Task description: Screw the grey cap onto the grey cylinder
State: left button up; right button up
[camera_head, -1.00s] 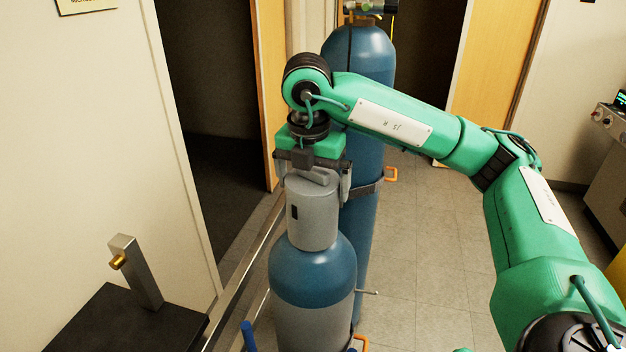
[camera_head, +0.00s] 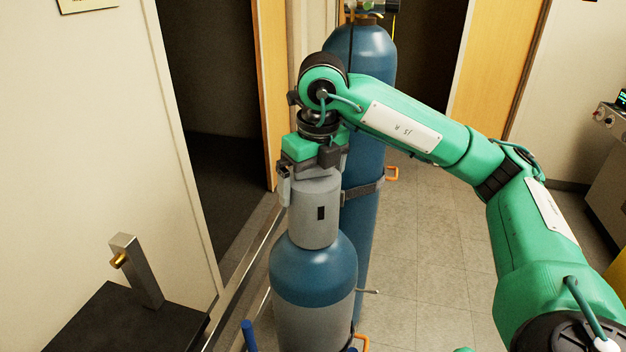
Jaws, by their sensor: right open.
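The grey cap (camera_head: 316,222) sits upright on the neck of the front grey cylinder (camera_head: 312,328), which has a blue shoulder. The cap covers the cylinder's top, and a dark slot shows on its side. I cannot tell how tightly it is seated. My right gripper (camera_head: 314,180) points down at the top of the cap, and its jaws are open. One finger shows at the cap's left side, and the other is partly hidden at the right. My left gripper is not in view.
A second, taller blue cylinder (camera_head: 358,240) stands close behind, with a strap (camera_head: 362,189) around it. A black table (camera_head: 110,325) with a grey post (camera_head: 137,272) is at lower left. A wall and dark doorway lie left. Open floor (camera_head: 425,260) lies to the right.

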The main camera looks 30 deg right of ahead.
jog(key=n, duration=0.4)
jog(key=shift+a+y, duration=0.1)
jog(key=shift+y, duration=0.2)
jog(key=n, duration=0.8)
jog(key=shift+s+g+y, duration=0.1)
jog(key=shift+g+y, duration=0.2)
jog(key=shift+g, duration=0.1)
jog(key=n, duration=0.4)
jog(key=shift+a+f+n+g, duration=0.1)
jog(key=shift+n+g, duration=0.2)
jog(key=shift+c, duration=0.4)
